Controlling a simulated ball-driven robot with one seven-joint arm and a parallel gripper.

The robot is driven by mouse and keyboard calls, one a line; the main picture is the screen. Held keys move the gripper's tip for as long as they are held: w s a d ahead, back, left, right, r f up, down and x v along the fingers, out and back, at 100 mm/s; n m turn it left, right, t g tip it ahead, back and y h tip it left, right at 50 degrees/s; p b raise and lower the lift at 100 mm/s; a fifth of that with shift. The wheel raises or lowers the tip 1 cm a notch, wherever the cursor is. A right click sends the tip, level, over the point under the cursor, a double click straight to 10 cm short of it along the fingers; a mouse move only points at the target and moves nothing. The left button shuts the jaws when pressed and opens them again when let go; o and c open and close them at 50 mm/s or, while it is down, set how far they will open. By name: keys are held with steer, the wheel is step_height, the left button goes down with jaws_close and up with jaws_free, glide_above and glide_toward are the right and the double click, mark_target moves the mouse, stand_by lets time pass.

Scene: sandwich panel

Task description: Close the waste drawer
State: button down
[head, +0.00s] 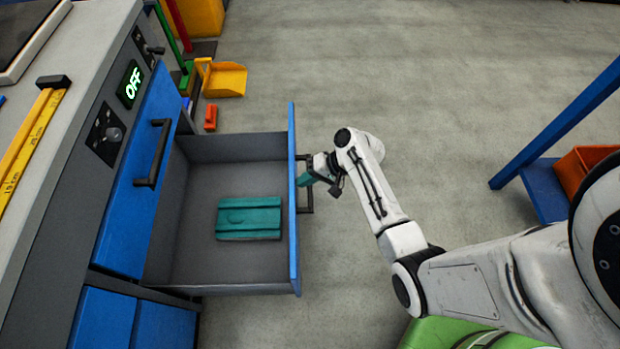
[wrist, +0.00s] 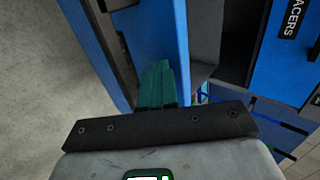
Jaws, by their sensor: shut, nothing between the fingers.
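The waste drawer (head: 291,240) stands pulled out of the bench, with a blue front and grey walls. A teal flat block (head: 249,218) lies on its floor. The drawer's black bar handle (head: 308,208) is on the outer face of the front and also shows at the left of the wrist view (wrist: 112,45). My gripper (head: 306,179) is at the outer side of the drawer front, by the handle. Its teal fingers (wrist: 157,84) are shut and empty, pointing toward the blue front. I cannot tell whether they touch the front or the handle.
The bench has another closed blue drawer (head: 136,190) with a black handle and an OFF display (head: 130,83). A yellow dustpan (head: 223,79) and an orange item (head: 211,117) lie on the floor beyond. A blue-framed rack (head: 545,190) stands at right. Floor beyond my arm is clear.

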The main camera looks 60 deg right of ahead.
steer(key=w+a+b, duration=0.4)
steer(key=w+a, duration=0.7)
steer(key=w, duration=0.3)
steer(key=w+a+b, duration=0.5)
steer(key=w+a, duration=0.7)
steer(key=w, duration=0.3)
steer(key=shift+w+r, duration=0.15)
steer(key=shift+w, duration=0.05)
steer(key=shift+w+r, duration=0.1)
steer(key=s+d+r+p, duration=0.6)
steer(key=s+d, duration=0.1)
steer(key=s, duration=0.2)
steer(key=shift+s+d+r, duration=0.15)
steer(key=shift+s, duration=0.1)
